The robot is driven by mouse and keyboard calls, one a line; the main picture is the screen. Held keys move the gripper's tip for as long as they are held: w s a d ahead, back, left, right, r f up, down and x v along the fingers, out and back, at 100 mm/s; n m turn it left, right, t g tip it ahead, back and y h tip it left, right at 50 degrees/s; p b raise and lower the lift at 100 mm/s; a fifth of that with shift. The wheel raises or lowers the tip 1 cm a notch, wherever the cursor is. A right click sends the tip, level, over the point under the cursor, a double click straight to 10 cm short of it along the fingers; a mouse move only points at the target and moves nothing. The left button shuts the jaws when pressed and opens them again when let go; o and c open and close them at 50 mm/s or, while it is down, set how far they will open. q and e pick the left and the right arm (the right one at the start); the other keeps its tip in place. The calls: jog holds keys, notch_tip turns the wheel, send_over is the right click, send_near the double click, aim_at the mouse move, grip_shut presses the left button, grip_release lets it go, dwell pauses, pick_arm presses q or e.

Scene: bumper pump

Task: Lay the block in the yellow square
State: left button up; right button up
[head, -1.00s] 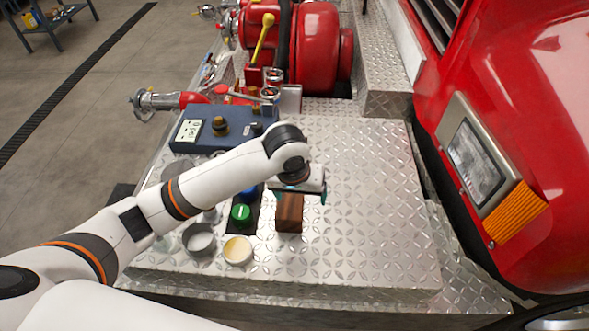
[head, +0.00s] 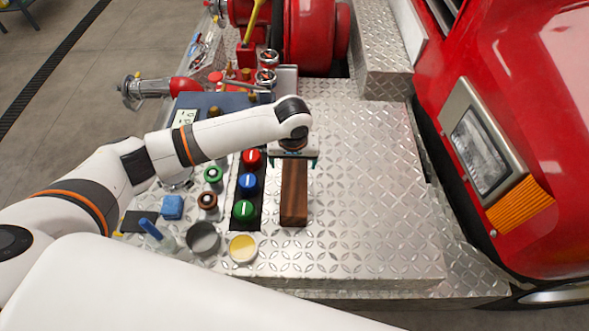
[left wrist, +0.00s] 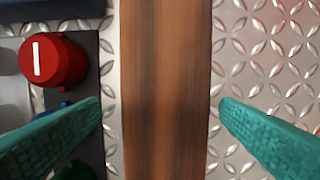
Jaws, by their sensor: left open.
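A long brown wooden block (head: 294,195) lies on the diamond-plate deck, just right of the push-button strip. It fills the middle of the left wrist view (left wrist: 166,90). My left gripper (head: 293,160) is over the block's far part in the head view. Its teal fingers (left wrist: 160,105) are open, one on each side of the block, with a gap to the wood on both sides. The fingers' height above the deck is hard to tell. I cannot make out a clear yellow square; only a small yellow edge (head: 118,235) shows near my left arm. My right gripper is not in view.
A strip with red (head: 251,158), blue (head: 248,183) and green (head: 243,210) buttons is close left of the block. A grey cup (head: 203,238), a round yellow-topped piece (head: 243,249) and a blue cube (head: 172,207) stand further left. The deck right of the block is clear.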

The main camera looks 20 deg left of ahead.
aim_at(295, 165)
pick_arm(q)
jog(key=f+p, duration=0.1)
jog(key=f, duration=0.2)
jog(key=shift+d+f, duration=0.2)
jog(key=shift+w+f, duration=0.1)
jog(key=shift+f, duration=0.25)
jog(key=c, duration=1.3)
jog(key=shift+w+r, duration=0.1)
jog(key=shift+r, duration=0.05)
jog(key=c, duration=0.4)
jog(key=shift+r, duration=0.1)
